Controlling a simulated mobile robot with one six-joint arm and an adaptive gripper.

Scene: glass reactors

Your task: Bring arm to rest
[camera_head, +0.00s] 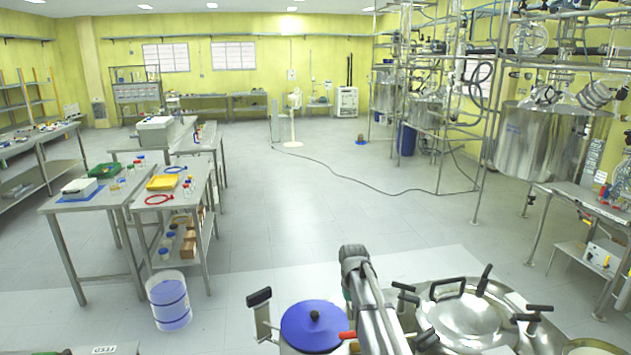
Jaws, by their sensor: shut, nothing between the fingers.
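Part of my arm (372,305) rises from the bottom edge, right of the middle. It is a grey metal link with a dark rounded joint at its upper end. My gripper does not show in this view, so its fingers cannot be seen.
The blue lid (314,326) and steel vessel (466,314) with black clamp handles are close by. Benches with trays (92,189) stand left, a white-blue bucket (169,301) beside them. Steel reactors (533,142) line the right. A cable (370,187) crosses the otherwise clear middle floor.

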